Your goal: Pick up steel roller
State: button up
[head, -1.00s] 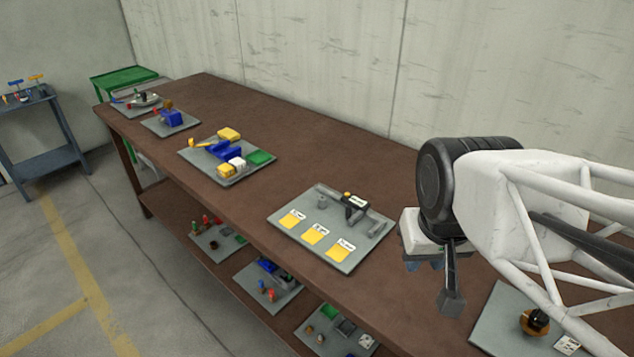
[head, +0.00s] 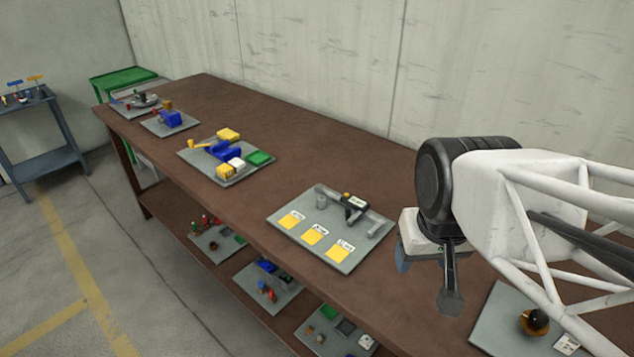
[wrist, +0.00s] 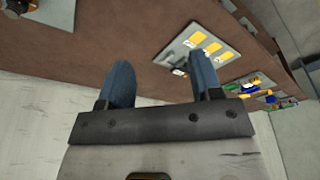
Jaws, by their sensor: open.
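A grey plate (head: 287,228) with several yellow squares lies on the brown bench. A small grey cylinder (head: 321,201) stands on its back left part; it may be the steel roller, but I cannot tell for sure. A black device with a white label (head: 354,207) and a grey bar-like part (head: 380,228) sit to its right. My gripper (head: 427,275) is open and empty, right of this plate and above the bench. In the wrist view, the open blue fingers (wrist: 162,70) show nothing between them, and the plate (wrist: 184,52) is beyond them. Its small parts are hard to make out there.
Another plate (head: 496,325) with a dark and orange round object (head: 534,321) lies below my arm. A plate with blue, yellow and green parts (head: 224,176) lies farther left. A pale wall (head: 330,80) runs behind the bench (head: 300,170). Bare bench lies between plates.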

jog(key=w+f+n+g+h, duration=0.25)
jog(key=w+n, duration=0.35)
jog(key=w, duration=0.6)
jog(key=n+t+h, duration=0.4)
jog(key=n+h, duration=0.6)
jog(key=n, duration=0.6)
send_near(322, 202)
jog(key=shift+w+d, duration=0.6)
jog(key=shift+w, duration=0.25)
jog(key=shift+d+f, duration=0.1)
jog(key=shift+d, duration=0.05)
jog(key=shift+x, duration=1.15)
jog(key=shift+w+d, duration=0.1)
jog(key=shift+d, duration=0.05)
